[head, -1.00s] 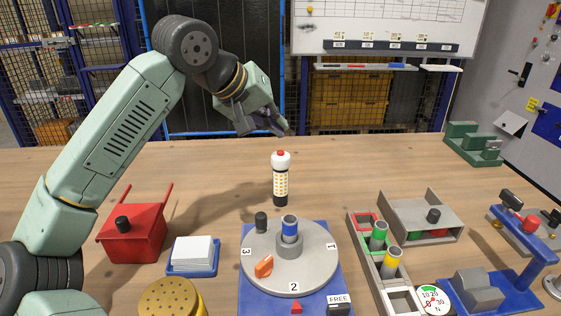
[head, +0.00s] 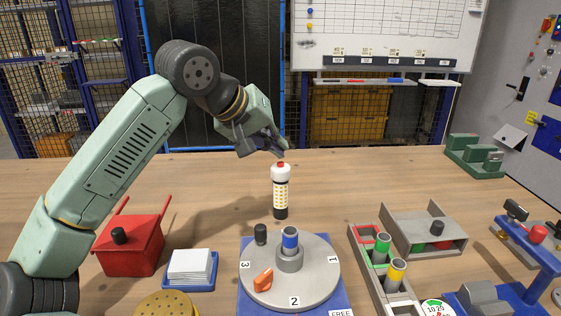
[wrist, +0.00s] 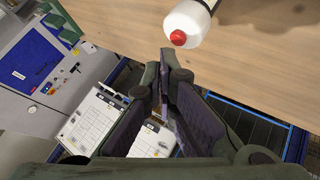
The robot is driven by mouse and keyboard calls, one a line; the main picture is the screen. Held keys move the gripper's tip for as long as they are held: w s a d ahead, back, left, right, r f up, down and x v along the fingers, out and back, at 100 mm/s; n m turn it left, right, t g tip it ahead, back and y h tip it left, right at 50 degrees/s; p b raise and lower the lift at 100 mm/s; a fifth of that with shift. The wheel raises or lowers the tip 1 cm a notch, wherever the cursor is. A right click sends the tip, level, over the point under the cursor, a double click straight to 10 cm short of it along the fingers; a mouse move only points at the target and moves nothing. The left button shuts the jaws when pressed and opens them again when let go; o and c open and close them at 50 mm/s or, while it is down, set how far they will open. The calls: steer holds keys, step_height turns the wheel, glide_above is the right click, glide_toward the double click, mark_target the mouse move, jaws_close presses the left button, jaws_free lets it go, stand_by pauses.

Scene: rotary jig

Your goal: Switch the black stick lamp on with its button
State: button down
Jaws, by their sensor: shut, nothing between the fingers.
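The stick lamp (head: 280,196) stands upright on the table behind the turntable, with a black base, a rows-of-yellow-dots middle and a white cap. Its red button (head: 281,164) is on top; in the wrist view the red button (wrist: 178,38) shows on the white cap (wrist: 190,22). My gripper (head: 283,152) is shut and empty, its tips just above and behind the button in the head view. In the wrist view my gripper (wrist: 166,62) has its fingertips a little below the button in the picture. A small gap seems to remain; contact cannot be seen.
The grey turntable (head: 318,283) with a blue-topped peg stands in front of the lamp. A red box (head: 130,255) and a card tray (head: 190,285) are at left. A sorting rack (head: 367,262) and grey bin (head: 450,255) are at right. Table around the lamp is clear.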

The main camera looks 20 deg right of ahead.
mark_target(277, 165)
stand_by(0.6)
steer(key=shift+f+b, duration=0.4)
steer(key=shift+f, duration=0.25)
stand_by(0.4)
steer(key=shift+r+p, duration=0.35)
steer(key=shift+r, duration=0.35)
step_height(277, 165, up, 6)
steer(key=p, duration=0.4)
stand_by(1.4)
